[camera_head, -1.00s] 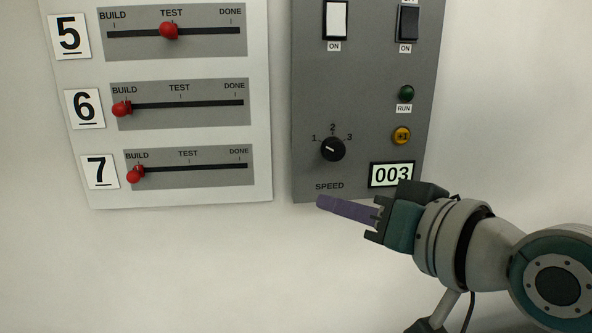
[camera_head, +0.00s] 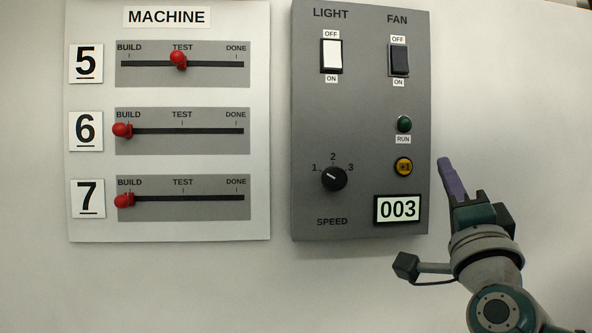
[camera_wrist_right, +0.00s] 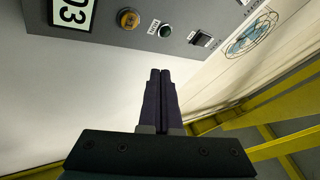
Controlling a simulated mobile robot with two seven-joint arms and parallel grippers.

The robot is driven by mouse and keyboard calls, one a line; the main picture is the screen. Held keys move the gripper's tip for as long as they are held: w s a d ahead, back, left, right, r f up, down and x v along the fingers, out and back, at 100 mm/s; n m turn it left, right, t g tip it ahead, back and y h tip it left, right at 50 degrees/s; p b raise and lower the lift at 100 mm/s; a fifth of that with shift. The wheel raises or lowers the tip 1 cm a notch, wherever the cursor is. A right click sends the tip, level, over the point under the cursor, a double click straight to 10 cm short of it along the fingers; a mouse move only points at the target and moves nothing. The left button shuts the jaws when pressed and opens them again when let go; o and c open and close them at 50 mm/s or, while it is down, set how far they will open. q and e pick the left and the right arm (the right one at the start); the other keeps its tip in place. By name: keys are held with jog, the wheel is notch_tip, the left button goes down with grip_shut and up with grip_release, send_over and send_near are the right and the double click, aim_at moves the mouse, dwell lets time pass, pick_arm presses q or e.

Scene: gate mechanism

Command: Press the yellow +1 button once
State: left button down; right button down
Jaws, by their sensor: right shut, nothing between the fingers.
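The yellow +1 button (camera_head: 403,167) sits on the grey control panel (camera_head: 362,110), below the green RUN button (camera_head: 404,124) and above the counter display (camera_head: 398,209), which reads 003. My right gripper (camera_head: 444,163) is shut and empty, its purple fingers pointing up, just right of the panel's edge and apart from the button. In the right wrist view the closed fingers (camera_wrist_right: 160,75) show in the middle, with the yellow button (camera_wrist_right: 129,18) at the top, left of the fingertips. My left gripper is not in view.
The panel also carries a LIGHT switch (camera_head: 332,56), a FAN switch (camera_head: 399,60) and a SPEED knob (camera_head: 334,178). A white MACHINE board (camera_head: 92,20) with red sliders is at the left. Yellow bars (camera_wrist_right: 270,115) show at the right of the right wrist view.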

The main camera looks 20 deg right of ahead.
aim_at(405, 167)
jog(key=shift+w, duration=0.1)
jog(key=w+d+b, duration=0.1)
jog(key=w+b, duration=0.4)
jog(key=w+d+b, duration=0.1)
jog(key=w+b, duration=0.1)
jog(key=w, duration=0.1)
jog(key=shift+w+d, duration=0.1)
jog(key=shift+d, duration=0.2)
jog(key=shift+b, duration=0.35)
dwell(1.5)
jog(key=shift+w+d+b, duration=0.15)
jog(key=shift+w+b, duration=0.25)
